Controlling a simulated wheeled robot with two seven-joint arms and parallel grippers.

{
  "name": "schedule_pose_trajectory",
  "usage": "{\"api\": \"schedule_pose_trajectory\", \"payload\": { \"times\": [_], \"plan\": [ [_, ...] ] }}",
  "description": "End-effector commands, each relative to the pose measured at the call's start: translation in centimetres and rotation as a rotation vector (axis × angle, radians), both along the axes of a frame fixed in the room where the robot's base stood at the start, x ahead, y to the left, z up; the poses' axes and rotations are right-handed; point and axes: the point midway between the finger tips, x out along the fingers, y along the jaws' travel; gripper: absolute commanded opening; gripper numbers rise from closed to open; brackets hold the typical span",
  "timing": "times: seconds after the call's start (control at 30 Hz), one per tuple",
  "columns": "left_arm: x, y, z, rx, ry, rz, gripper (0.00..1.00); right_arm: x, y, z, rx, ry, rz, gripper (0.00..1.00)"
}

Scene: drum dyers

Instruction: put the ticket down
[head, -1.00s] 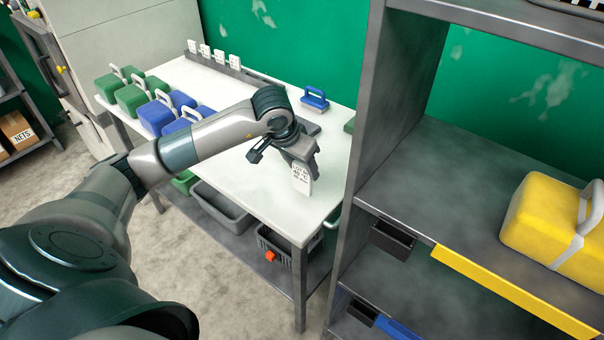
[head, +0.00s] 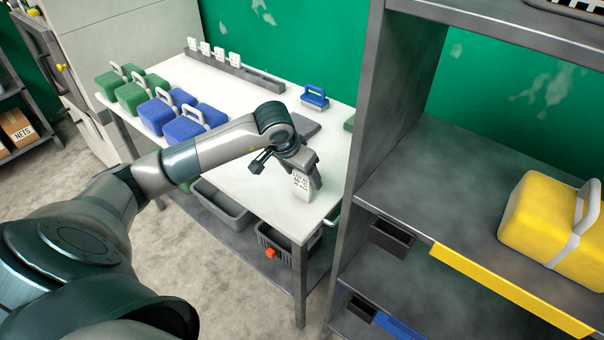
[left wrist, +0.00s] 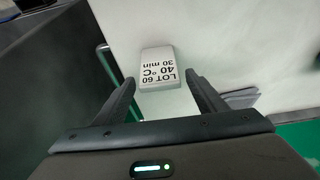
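The ticket (head: 301,187) is a small white tag printed "LOT 60, 40 °C, 30 min". It stands at the front right end of the white table (head: 262,205), seemingly touching the top. In the left wrist view the ticket (left wrist: 160,68) shows upside down, just past my fingertips. My left gripper (head: 306,175) points down over it. In the left wrist view its fingers (left wrist: 161,82) are apart, with a gap on each side of the ticket. My right gripper is not in view.
Blue cases (head: 155,115) and green cases (head: 132,97) stand at the table's left. A grey rack (head: 235,70) with several white tickets lies along the back. A grey shelf unit (head: 375,120) rises close on the right.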

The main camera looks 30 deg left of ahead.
Motion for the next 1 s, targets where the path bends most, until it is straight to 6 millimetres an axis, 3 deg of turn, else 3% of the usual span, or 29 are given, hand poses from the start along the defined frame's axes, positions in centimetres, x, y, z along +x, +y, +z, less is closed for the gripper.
{"api": "schedule_pose_trajectory", "payload": {
  "times": [0.47, 1.0],
  "plan": [
    [-0.2, 0.1, 0.9, 0.001, -0.003, -0.001, 0.65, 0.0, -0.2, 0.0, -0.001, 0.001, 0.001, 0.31],
    [-3.6, 0.3, 9.2, 0.001, -0.005, -0.001, 0.65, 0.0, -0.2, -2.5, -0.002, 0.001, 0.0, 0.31]
  ]
}}
